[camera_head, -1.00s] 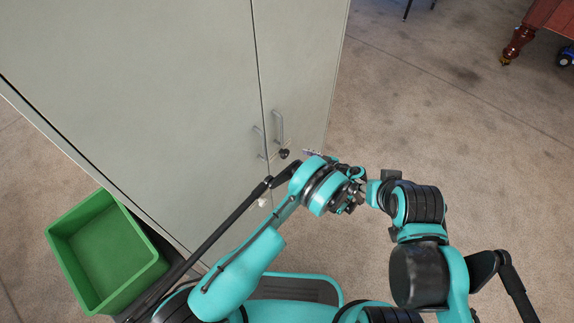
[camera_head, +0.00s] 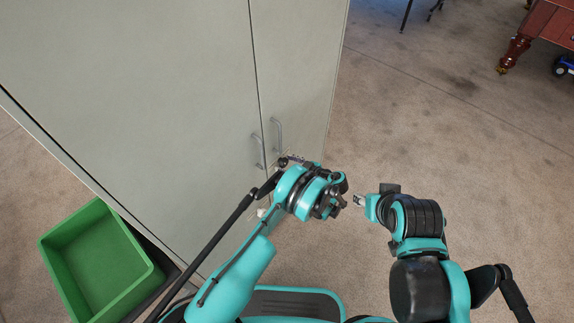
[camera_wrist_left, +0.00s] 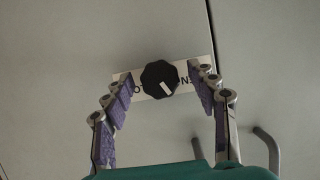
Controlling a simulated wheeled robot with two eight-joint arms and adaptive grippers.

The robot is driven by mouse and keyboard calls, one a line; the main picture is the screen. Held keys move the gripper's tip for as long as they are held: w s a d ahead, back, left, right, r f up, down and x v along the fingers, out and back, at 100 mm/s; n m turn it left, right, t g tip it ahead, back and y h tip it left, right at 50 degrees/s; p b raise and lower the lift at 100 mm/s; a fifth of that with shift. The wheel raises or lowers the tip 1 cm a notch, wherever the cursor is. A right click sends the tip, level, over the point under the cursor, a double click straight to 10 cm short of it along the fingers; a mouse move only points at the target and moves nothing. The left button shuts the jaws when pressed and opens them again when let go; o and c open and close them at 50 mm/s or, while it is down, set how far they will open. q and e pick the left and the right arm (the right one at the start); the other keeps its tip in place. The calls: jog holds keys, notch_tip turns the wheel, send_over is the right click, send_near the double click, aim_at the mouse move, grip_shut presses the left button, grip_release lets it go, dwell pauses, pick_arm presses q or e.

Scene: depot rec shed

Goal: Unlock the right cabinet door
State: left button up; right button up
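The right cabinet door (camera_head: 300,70) is closed, with a bar handle (camera_head: 277,135) near the seam. A black faceted knob (camera_wrist_left: 159,79) with a white mark sits on a white lettered label (camera_wrist_left: 204,73), below the handles in the head view. My left gripper (camera_head: 294,160) is at the door front by the knob. In the wrist view my left gripper (camera_wrist_left: 161,92) is open, its purple-padded fingers on either side of the knob with gaps showing. In the head view the knob is mostly hidden. My right gripper (camera_head: 358,199) hangs apart from the cabinet; its fingers are too small to read.
The left door (camera_head: 150,100) is closed, with its own handle (camera_head: 258,152). A green bin (camera_head: 95,255) stands at the lower left before the cabinet. A red-brown table leg (camera_head: 514,53) is at the upper right. The floor right of the cabinet is open.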

pick_arm(q)
grip_shut()
jog(key=shift+s+n+t+h, duration=0.1)
jog(key=shift+n+t+h, duration=0.3)
jog(key=shift+n+t, duration=0.7)
jog(key=shift+o, duration=0.6)
grip_release()
jog(key=v, duration=0.7)
jog(key=shift+d, duration=0.15)
